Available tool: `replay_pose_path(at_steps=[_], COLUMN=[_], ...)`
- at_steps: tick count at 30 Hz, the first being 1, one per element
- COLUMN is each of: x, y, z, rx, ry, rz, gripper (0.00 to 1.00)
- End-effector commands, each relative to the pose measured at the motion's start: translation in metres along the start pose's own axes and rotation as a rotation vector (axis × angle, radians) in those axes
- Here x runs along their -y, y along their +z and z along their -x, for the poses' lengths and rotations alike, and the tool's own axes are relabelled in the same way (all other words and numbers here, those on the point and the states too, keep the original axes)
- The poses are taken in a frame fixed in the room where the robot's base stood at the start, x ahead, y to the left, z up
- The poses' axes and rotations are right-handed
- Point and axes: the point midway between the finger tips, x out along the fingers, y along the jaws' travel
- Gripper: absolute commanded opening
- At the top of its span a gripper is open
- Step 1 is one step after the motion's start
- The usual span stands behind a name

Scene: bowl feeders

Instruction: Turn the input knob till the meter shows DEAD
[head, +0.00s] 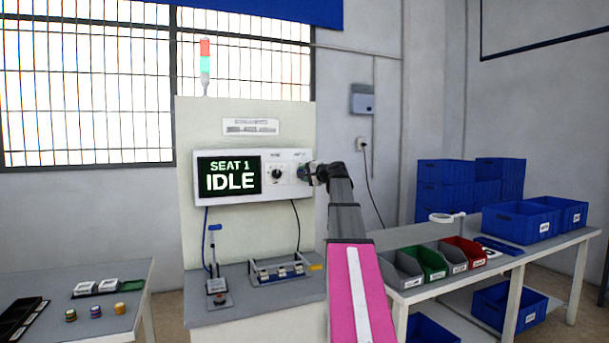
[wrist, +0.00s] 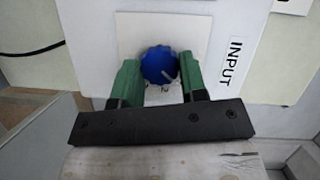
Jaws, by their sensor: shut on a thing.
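The meter (head: 229,175) on the upright panel reads "SEAT 1 IDLE" in the head view. The input knob (wrist: 159,66) is blue with a ribbed edge and a pale pointer line, beside a label reading "INPUT" (wrist: 231,62) in the wrist view. My gripper (wrist: 158,78) has its green fingers on both sides of the knob, shut on it. In the head view my gripper (head: 304,172) is at the right end of the meter box, and the arm hides most of the knob.
A second, black knob (head: 277,174) sits on the box between the meter and my gripper. Below, a bench holds a blue-handled lever (head: 213,250) and a fixture (head: 278,270). Coloured bins (head: 428,262) stand on a table to the right.

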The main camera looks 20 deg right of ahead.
Motion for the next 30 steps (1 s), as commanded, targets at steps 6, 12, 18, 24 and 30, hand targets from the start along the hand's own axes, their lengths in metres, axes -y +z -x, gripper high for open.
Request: replay_pose_path(at_steps=[6,12,18,24,30], x=[-0.001,-0.001,-0.001,0.000,-0.001], y=[0.000,0.000,0.000,0.000,0.001], z=[0.000,0.000,0.000,0.001,0.019], rx=[-0.001,-0.002,-0.001,-0.001,-0.003], ry=[-0.003,-0.003,-0.003,-0.003,-0.004], rz=[-0.009,-0.008,-0.008,-0.008,-0.008], gripper=[0.16,0.16,0.65,0.65,0.65])
